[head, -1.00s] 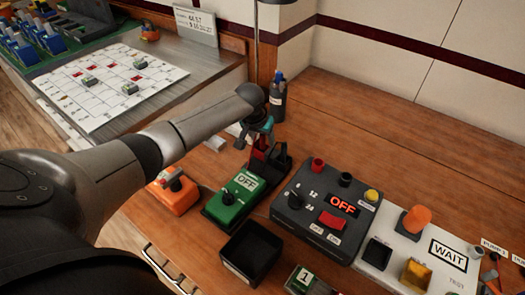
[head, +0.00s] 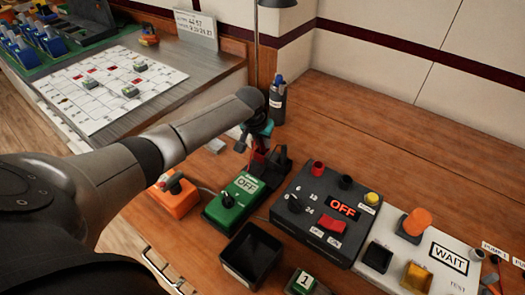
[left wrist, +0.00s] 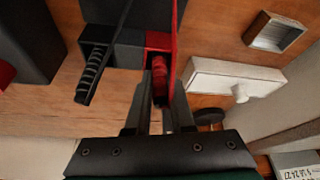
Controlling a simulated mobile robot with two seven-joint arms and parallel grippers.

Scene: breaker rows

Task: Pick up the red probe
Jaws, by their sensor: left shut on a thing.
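The red probe (left wrist: 160,72) stands in a red slot of a dark holder in the left wrist view. My left gripper (left wrist: 160,100) is shut on the probe's red upper part, its fingers on either side. In the head view my left gripper (head: 261,143) points down over the holder (head: 284,162), just behind the green meter marked OFF (head: 237,196). Some red (head: 258,160) shows below the fingers. The probe's lower end is hidden in the holder. A black slot (left wrist: 97,60) lies beside the red one. My right gripper is not in view.
A dark supply box marked OFF (head: 324,212) stands right of the meter, and an orange box (head: 172,196) left of it. An open black bin (head: 250,254) is in front. A bottle (head: 277,103) stands behind the gripper. The back right of the wooden bench is clear.

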